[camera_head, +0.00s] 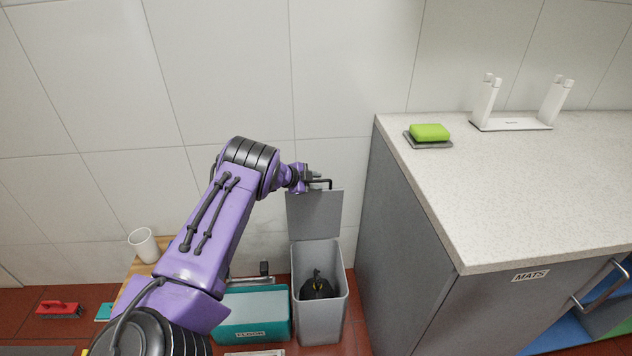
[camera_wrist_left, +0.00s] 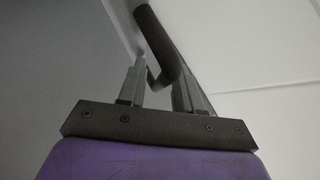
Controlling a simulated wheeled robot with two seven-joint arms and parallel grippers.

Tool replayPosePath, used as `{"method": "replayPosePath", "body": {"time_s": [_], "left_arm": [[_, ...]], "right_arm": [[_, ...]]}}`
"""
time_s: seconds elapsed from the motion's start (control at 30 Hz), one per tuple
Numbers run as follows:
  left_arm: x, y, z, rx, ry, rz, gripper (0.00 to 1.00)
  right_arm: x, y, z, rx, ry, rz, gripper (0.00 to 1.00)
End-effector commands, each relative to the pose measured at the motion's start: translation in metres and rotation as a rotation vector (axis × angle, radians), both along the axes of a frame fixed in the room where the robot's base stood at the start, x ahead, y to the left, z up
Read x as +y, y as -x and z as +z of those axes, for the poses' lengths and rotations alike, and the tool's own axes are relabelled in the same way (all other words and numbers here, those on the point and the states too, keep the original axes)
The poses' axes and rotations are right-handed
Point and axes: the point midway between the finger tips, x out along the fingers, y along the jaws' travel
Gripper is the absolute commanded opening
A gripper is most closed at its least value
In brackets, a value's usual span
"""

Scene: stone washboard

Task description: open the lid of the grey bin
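The grey bin (camera_head: 321,306) stands on the floor beside the counter, with its lid (camera_head: 315,217) raised upright at the back. A black bag-like thing (camera_head: 318,288) shows inside the open bin. My left gripper (camera_head: 318,181) is at the top edge of the lid, by its dark handle (camera_head: 329,183). In the left wrist view, the dark handle (camera_wrist_left: 158,40) passes between the two fingers of the left gripper (camera_wrist_left: 160,75). Whether the fingers press on it cannot be told. My right gripper is not in view.
The grey counter (camera_head: 408,235) stands close on the right, with a green sponge (camera_head: 429,132) on top. A teal box (camera_head: 252,314) stands just left of the bin. A white cup (camera_head: 144,245) and a red brush (camera_head: 59,309) are farther left. The tiled wall is behind.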

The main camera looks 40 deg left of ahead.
Motion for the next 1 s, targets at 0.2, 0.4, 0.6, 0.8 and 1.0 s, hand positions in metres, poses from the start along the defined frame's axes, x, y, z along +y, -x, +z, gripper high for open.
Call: {"method": "replayPosePath", "body": {"time_s": [0.2,0.4,0.6,0.8,1.0], "left_arm": [[-0.003,-0.002,0.000,-0.001,0.001,-0.005,0.36],[0.002,0.020,0.017,-0.002,0.003,0.000,0.36],[0.011,0.062,0.043,-0.003,0.002,0.003,0.36],[0.015,0.086,0.057,-0.003,0.001,0.002,0.36],[0.016,0.089,0.058,-0.002,0.000,0.001,0.36]], "right_arm": [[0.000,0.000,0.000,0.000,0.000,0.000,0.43],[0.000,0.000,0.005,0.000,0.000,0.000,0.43],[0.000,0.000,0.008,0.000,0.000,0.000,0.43],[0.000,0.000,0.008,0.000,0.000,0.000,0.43],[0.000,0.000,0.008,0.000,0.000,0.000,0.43]]}}
